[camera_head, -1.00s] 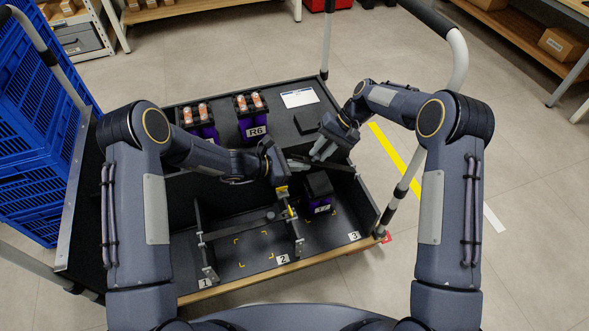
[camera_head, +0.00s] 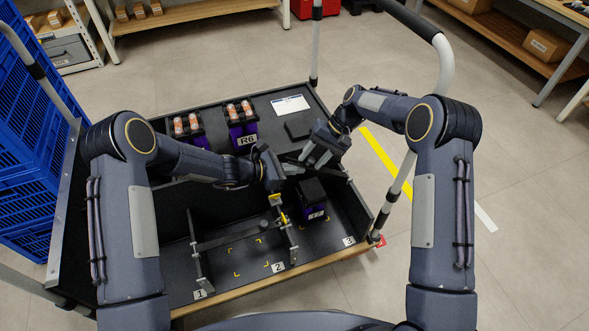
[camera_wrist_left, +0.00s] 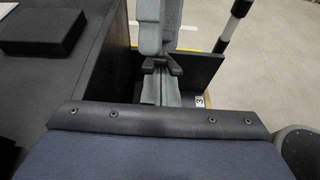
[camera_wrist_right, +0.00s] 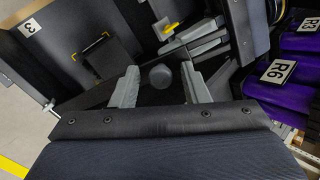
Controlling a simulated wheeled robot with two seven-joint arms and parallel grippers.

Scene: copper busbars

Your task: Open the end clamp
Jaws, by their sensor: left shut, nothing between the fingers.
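A clamp with a yellow lever (camera_head: 275,199) and a yellow-and-black part (camera_head: 284,218) sits on the divider in the cart's front bay. The yellow lever also shows in the right wrist view (camera_wrist_right: 171,29). I cannot tell which clamp is the end clamp. My left gripper (camera_head: 288,170) is shut and empty, above and behind the yellow lever; its closed fingers show in the left wrist view (camera_wrist_left: 160,75). My right gripper (camera_head: 306,159) is open. In the right wrist view its fingers (camera_wrist_right: 160,88) stand apart, with a dark round knob (camera_wrist_right: 160,76) visible between them.
A black-topped purple module (camera_head: 312,206) stands in the front bay beside the divider. Purple modules with orange-and-white tops (camera_head: 241,128) stand at the back of the cart. A white sheet (camera_head: 290,104) and a black block (camera_head: 301,128) lie nearby. Marked floor by label 2 (camera_head: 250,258) is clear.

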